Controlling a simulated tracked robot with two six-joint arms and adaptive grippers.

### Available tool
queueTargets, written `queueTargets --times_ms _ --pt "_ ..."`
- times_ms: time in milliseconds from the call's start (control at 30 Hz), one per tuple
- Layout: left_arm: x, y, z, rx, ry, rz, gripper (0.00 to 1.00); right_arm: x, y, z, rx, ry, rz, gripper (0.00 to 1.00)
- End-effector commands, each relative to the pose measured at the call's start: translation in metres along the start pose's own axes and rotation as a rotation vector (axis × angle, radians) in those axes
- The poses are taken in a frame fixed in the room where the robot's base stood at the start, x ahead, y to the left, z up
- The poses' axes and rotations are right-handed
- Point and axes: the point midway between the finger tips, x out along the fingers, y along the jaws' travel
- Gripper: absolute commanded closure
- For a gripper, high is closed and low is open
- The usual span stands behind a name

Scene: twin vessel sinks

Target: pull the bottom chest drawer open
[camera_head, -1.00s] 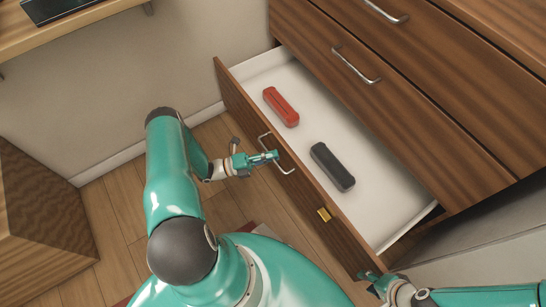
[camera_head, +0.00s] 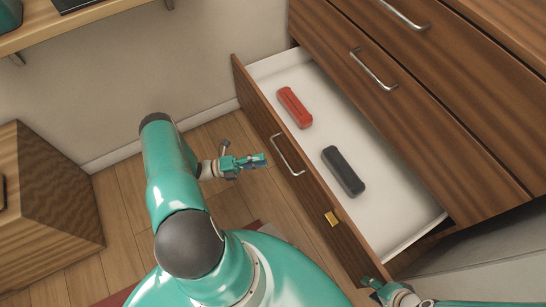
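The bottom chest drawer (camera_head: 302,204) stands well open, its white inside showing. Its silver bar handle (camera_head: 287,155) is on the wooden front. My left gripper (camera_head: 264,161) is just left of the handle, with a small gap, and holds nothing that I can see. Its fingertips look close together, but I cannot tell whether they are open or shut. My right gripper (camera_head: 368,283) is at the lower edge of the view, by the near end of the drawer front. Its fingers are too small and partly hidden to judge.
A red case (camera_head: 295,107) and a black case (camera_head: 343,171) lie in the drawer. A gold tag (camera_head: 331,218) is on its front. Closed upper drawers (camera_head: 440,110) rise above. A wooden cabinet (camera_head: 50,210) stands left.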

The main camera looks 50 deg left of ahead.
Motion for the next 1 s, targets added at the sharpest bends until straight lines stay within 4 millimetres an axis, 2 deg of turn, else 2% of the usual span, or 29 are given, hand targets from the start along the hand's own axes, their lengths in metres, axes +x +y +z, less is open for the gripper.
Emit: queueTargets --times_ms 100,300,1000 --pt "-0.021 0.001 0.0 0.001 -0.002 0.001 0.63 0.0 0.0 0.0 0.0 0.0 0.0 0.6" --pt "-0.039 0.001 -0.001 -0.001 0.0 0.0 0.63 0.0 0.0 0.0 0.0 0.0 0.0 0.6" --pt "-0.042 0.0 -0.001 -0.001 -0.002 0.0 0.63 0.001 0.0 0.0 0.0 0.0 0.0 0.6"
